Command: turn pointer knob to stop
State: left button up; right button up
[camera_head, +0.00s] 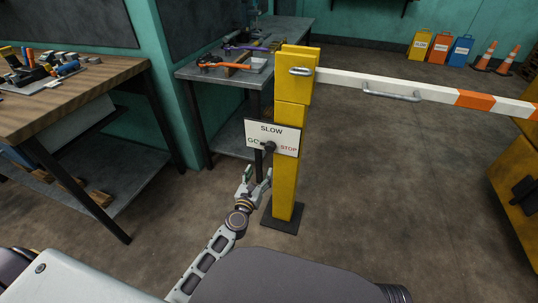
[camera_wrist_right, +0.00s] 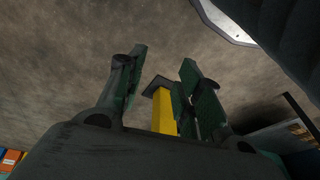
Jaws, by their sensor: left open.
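A white sign plate (camera_head: 272,127) reading SLOW at the top, GO at the left and STOP in red at the right is on the yellow post (camera_head: 287,180). The dark pointer knob (camera_head: 269,147) sits on it between GO and STOP; it is too small to tell where it points. My left gripper (camera_head: 256,180) is open and empty, below the plate and apart from the knob. My right gripper (camera_wrist_right: 163,60) shows only in the right wrist view, its fingers apart. The yellow post (camera_wrist_right: 163,110) shows beyond them, with no visible contact.
A white and orange barrier arm (camera_head: 420,90) extends right from the post top. A grey workbench (camera_head: 215,73) with tools stands behind left, a wooden workbench (camera_head: 100,88) at far left. A yellow machine (camera_head: 520,185) is at the right edge.

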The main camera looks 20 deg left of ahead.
pick_arm(q)
jog(key=shift+w+a+r+n, duration=0.1)
jog(key=shift+r+n, duration=0.35)
jog(key=shift+n, duration=0.05)
pick_arm(e)
jog(key=shift+r, duration=0.3)
pick_arm(q)
jog(key=shift+w, duration=0.1)
send_near(269, 149)
jog(key=shift+w, duration=2.25)
jog(key=shift+w+b, duration=0.4)
jog(key=shift+w, duration=2.2)
pick_arm(e)
jog(key=shift+a+r, duration=0.15)
jog(key=shift+r, duration=0.6)
pick_arm(q)
jog(key=shift+c, duration=0.3)
jog(key=c, duration=1)
pick_arm(e)
jog(key=shift+f, duration=0.1)
